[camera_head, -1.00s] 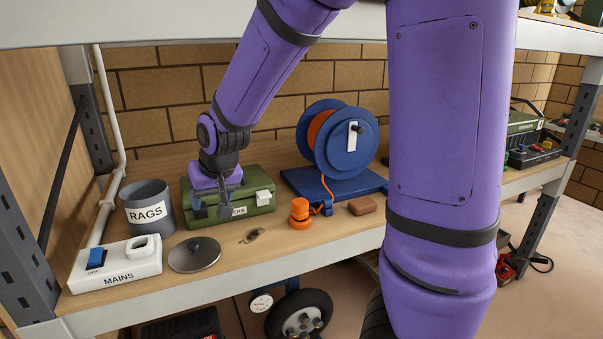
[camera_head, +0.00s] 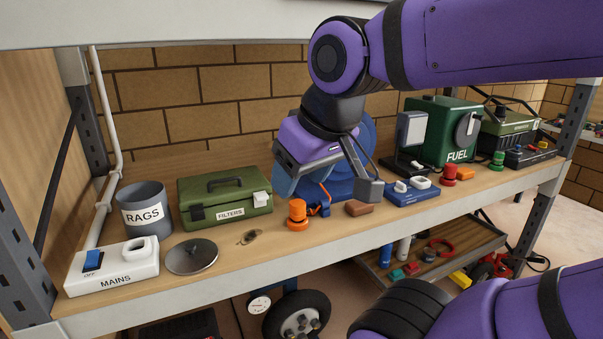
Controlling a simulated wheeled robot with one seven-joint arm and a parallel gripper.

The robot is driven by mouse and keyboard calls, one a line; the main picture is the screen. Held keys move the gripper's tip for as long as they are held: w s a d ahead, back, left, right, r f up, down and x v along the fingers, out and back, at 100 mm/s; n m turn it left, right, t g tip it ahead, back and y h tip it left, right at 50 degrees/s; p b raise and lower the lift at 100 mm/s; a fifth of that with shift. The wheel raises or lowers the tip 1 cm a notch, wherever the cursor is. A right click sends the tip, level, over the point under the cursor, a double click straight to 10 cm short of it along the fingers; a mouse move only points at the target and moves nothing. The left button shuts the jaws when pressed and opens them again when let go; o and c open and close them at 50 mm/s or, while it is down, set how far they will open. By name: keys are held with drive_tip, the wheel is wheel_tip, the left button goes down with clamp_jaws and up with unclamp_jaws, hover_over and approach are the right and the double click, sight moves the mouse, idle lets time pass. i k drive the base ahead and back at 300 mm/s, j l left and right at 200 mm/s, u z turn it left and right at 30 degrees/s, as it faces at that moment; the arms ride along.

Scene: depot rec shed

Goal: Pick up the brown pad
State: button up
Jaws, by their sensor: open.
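The brown pad (camera_head: 359,208) is a small, rounded reddish-brown block. It lies on the wooden shelf near the front edge, between the orange plug and a blue switch base. My gripper (camera_head: 328,180) is open and in front of the blue reel, above the pad. One finger is up and to the left of the pad. I see nothing between the fingers, and I cannot tell how high the fingertips are above the shelf.
An orange plug (camera_head: 297,214) with a cord stands left of the pad. A blue base with white switches (camera_head: 412,191) is close on its right. The blue reel (camera_head: 368,140) is behind my gripper. A green filters box (camera_head: 226,197) stands left, a green fuel can (camera_head: 440,132) right.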

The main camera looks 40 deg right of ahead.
sight(354, 209)
drive_tip(key=z, duration=1.35)
